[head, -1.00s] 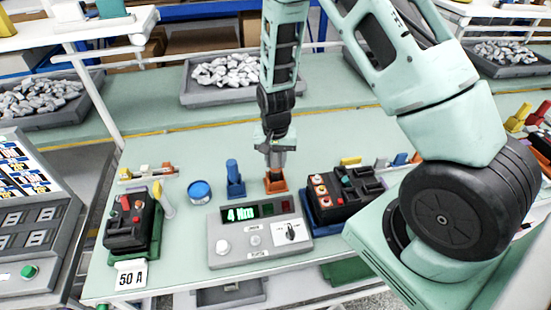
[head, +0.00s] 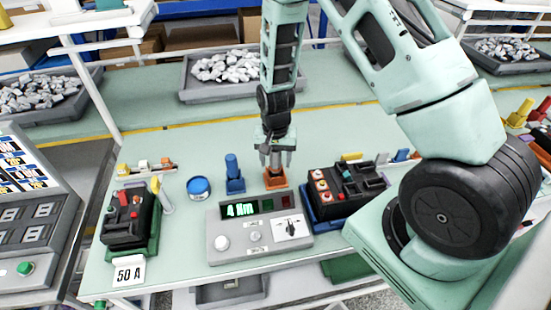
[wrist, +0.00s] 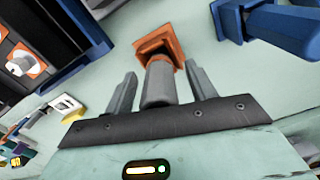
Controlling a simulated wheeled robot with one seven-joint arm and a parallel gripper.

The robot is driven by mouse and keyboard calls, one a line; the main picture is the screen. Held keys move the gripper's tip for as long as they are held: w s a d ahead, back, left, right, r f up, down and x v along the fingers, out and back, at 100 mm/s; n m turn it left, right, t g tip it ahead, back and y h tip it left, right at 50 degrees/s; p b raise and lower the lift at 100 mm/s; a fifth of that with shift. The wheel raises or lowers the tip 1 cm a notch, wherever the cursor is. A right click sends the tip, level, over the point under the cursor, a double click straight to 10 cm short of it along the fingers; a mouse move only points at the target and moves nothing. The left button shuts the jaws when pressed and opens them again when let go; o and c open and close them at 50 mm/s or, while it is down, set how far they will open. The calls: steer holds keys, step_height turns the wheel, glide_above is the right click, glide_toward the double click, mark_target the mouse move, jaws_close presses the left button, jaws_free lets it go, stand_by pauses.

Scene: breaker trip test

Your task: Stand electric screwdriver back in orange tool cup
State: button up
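The electric screwdriver (wrist: 158,84) shows as a grey cylinder standing upright in the orange tool cup (wrist: 160,40) in the wrist view. In the head view the orange tool cup (head: 275,181) sits on the bench behind the grey display box, with the grey screwdriver body (head: 275,160) above it. My gripper (head: 277,162) points down over the cup. Its fingers (wrist: 162,78) are spread, one on each side of the screwdriver, with a visible gap on both sides. The screwdriver's lower end is hidden inside the cup.
A blue cup with a blue tool (head: 234,178) stands just left of the orange cup. A grey box reading 4 Nm (head: 258,232) is in front. A breaker in a blue fixture (head: 340,190) is close right. A blue round tin (head: 199,187) lies farther left.

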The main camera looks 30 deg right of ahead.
step_height(320, 180, up, 17)
steer(key=b, duration=0.3)
steer(key=shift+r, duration=0.2)
stand_by(0.7)
steer(key=s+a+r+n+y+b, duration=0.1)
steer(key=s+a+n, duration=0.5)
steer(key=s+a, duration=0.45)
steer(key=s+a+n+b, duration=0.1)
steer(key=s+a+n, duration=0.7)
steer(key=s, duration=0.5)
steer(key=shift+s+a+n+b, duration=0.15)
steer(key=shift+a+n+b, duration=0.15)
steer(key=shift+n, duration=0.4)
